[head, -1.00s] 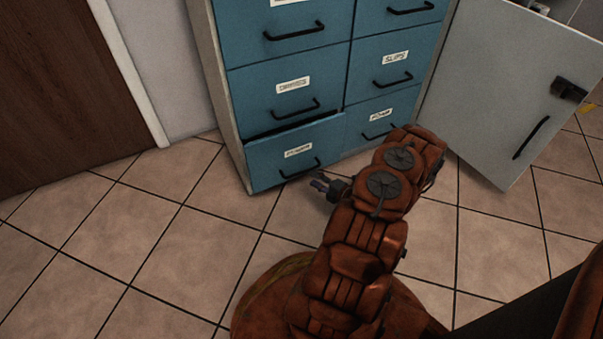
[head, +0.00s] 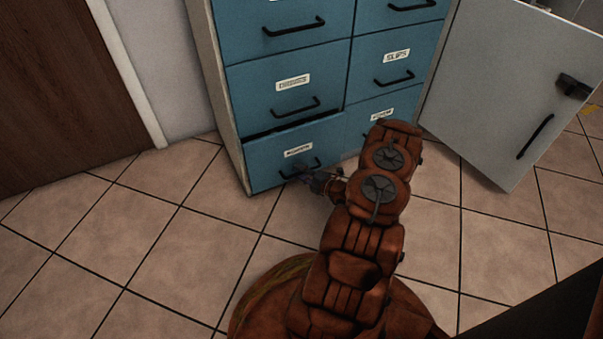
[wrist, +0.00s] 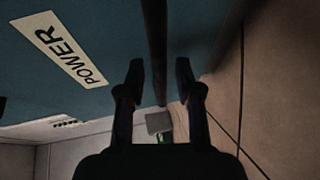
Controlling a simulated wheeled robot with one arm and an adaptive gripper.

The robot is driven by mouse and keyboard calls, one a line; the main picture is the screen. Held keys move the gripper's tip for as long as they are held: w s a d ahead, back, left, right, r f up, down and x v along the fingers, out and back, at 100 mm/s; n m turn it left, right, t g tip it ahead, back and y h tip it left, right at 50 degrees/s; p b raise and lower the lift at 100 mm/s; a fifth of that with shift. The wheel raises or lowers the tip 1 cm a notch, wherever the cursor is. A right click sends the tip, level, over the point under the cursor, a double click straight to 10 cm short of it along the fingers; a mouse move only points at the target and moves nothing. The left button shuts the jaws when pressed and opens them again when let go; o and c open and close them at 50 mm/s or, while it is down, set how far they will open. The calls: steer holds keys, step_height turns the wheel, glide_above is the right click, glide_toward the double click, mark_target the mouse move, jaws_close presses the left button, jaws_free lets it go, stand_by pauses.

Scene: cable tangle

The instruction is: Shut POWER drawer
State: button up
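The POWER drawer (head: 270,171) is the bottom-left blue drawer and stands slightly out, with a dark gap along its top edge. Its label (wrist: 65,49) reads POWER in the wrist view. Its dark bar handle (wrist: 155,35) runs down the middle of the wrist view. My gripper (head: 312,178) is at the right part of this handle in the head view. In the wrist view my gripper (wrist: 160,78) is open, with a fingertip on either side of the handle's line. I cannot tell whether the fingers touch the bar.
Other blue drawers, such as the SLIPS drawer (head: 385,62), look closed above and beside it. A pale cabinet door (head: 490,100) stands open at the right. A brown door (head: 65,80) is at the left. The tiled floor (head: 130,240) in front is clear.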

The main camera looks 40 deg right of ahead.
jaws_close()
stand_by(0.5)
